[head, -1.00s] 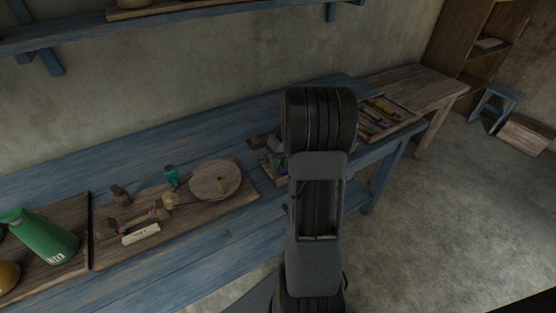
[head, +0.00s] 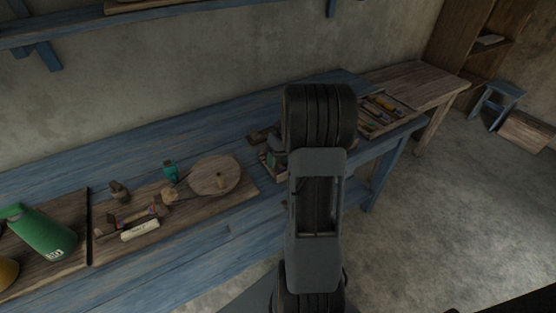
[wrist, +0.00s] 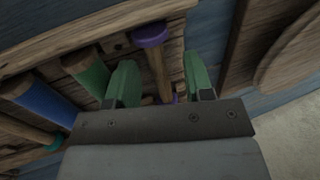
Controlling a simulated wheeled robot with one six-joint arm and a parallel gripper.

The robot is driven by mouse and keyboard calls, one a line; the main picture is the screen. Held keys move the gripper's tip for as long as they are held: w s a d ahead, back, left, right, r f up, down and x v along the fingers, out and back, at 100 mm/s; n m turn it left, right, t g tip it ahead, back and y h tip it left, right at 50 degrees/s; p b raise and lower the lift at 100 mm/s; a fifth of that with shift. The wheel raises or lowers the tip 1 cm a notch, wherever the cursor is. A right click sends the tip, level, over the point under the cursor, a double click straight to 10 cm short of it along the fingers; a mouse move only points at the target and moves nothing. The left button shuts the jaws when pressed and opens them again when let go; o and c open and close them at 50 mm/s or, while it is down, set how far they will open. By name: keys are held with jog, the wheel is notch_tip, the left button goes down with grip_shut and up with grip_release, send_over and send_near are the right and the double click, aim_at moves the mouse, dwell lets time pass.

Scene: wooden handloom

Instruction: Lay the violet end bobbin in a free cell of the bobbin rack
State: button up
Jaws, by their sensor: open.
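The violet end bobbin (wrist: 150,36) has a pale wooden shaft and violet ends. In the wrist view it lies in the brown wooden bobbin rack (wrist: 95,32), beside a green bobbin (wrist: 86,72) and a blue bobbin (wrist: 40,103). My gripper (wrist: 158,72) is open, with one green finger on each side of the violet end bobbin's shaft and a visible gap to it on each side. The shaft's lower end is partly hidden by my gripper. In the head view my arm hides most of this spot.
A tray of tools (head: 385,112) lies to the right. The blue bench behind the board is mostly clear.

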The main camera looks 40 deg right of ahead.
jog(key=p+v, duration=0.1)
jog(key=v, duration=1.2)
jog(key=shift+r+p, duration=0.35)
jog(key=shift+r, duration=0.05)
jog(key=shift+s+d, duration=0.1)
jog(key=shift+d, duration=0.05)
